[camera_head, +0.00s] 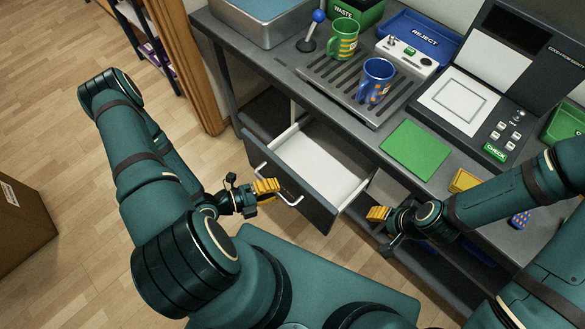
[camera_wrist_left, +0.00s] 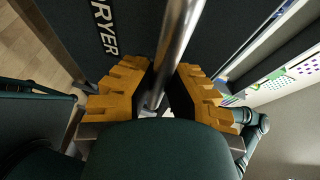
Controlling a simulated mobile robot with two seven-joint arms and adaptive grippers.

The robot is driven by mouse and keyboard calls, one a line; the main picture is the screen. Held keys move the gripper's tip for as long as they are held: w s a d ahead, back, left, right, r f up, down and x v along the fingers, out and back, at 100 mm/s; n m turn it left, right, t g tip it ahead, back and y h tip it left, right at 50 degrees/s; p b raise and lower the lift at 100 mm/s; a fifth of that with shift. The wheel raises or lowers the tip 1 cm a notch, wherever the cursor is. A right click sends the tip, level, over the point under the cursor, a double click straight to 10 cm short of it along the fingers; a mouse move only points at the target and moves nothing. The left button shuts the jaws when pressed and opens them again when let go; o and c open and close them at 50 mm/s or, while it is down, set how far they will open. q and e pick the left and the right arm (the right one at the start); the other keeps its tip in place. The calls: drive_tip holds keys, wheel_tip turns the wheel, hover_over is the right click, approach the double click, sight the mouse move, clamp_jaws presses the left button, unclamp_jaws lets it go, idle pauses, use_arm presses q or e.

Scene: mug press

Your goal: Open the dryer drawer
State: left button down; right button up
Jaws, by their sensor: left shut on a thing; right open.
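The dryer drawer (camera_head: 315,155) is pulled out from under the bench and its pale inside shows. Its dark front panel carries white letters that end in "RYER" in the left wrist view (camera_wrist_left: 103,27). My left gripper (camera_head: 265,188) is at the drawer front, shut on its metal handle (camera_head: 290,197). In the left wrist view the handle bar (camera_wrist_left: 180,40) runs between the yellow fingers (camera_wrist_left: 163,85). My right gripper (camera_head: 378,213) is open, to the right of the drawer and below the bench edge. No object shows in it.
On the bench stand a green mug (camera_head: 343,40), a blue mug (camera_head: 376,80) on a slatted grate (camera_head: 340,88), a green mat (camera_head: 414,149) and a press-like machine (camera_head: 468,98). A cardboard box (camera_head: 22,222) stands at the far left.

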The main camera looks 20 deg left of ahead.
use_arm(q)
drive_tip(key=s, duration=0.1)
drive_tip(key=s+a, duration=0.1)
drive_tip(key=s, duration=0.2)
drive_tip(key=shift+s+a, duration=0.3)
drive_tip(key=shift+s, duration=0.05)
drive_tip(key=c, duration=0.9)
unclamp_jaws()
drive_tip(key=shift+c, duration=0.2)
drive_tip(key=v, duration=1.2)
